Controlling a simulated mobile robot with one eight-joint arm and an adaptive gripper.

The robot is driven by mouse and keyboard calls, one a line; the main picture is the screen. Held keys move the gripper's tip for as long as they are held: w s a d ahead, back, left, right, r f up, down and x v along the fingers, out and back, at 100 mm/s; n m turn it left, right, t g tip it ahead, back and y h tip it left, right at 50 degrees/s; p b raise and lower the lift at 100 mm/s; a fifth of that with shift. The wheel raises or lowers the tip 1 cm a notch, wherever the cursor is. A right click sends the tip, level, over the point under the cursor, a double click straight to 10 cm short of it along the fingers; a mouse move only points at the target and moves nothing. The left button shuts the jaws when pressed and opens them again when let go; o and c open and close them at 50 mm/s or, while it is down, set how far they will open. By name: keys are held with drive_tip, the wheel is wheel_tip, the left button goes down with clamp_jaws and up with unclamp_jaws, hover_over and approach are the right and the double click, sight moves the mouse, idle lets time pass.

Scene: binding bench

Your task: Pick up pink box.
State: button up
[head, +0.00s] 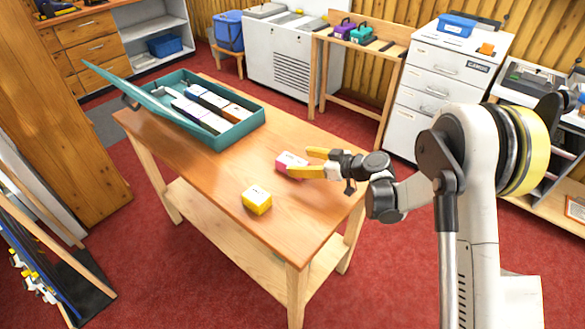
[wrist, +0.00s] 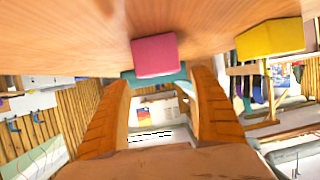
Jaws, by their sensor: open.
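The pink box (head: 290,162) lies on the wooden bench (head: 225,200), right of its middle in the head view. My gripper (head: 305,163) is open, with its yellow fingers reaching toward the box from the right. In the head view one fingertip overlaps the box's near right side. In the wrist view the pink box (wrist: 155,55) shows just beyond the fingertips of my gripper (wrist: 162,80), between and ahead of them. I cannot tell whether a finger touches it.
A yellow box (head: 257,200) stands on the bench nearer the front, and it also shows at right in the wrist view (wrist: 270,40). An open teal case (head: 232,134) holding several small boxes sits at the bench's far left. The bench between is clear.

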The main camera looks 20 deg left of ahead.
sight(291, 160)
drive_tip(key=b+x, duration=0.2)
drive_tip(key=x, duration=0.2)
drive_tip(key=shift+a+f, duration=0.25)
drive_tip(key=shift+a, duration=0.05)
drive_tip(key=shift+r, duration=0.15)
drive_tip(key=c, duration=1.4)
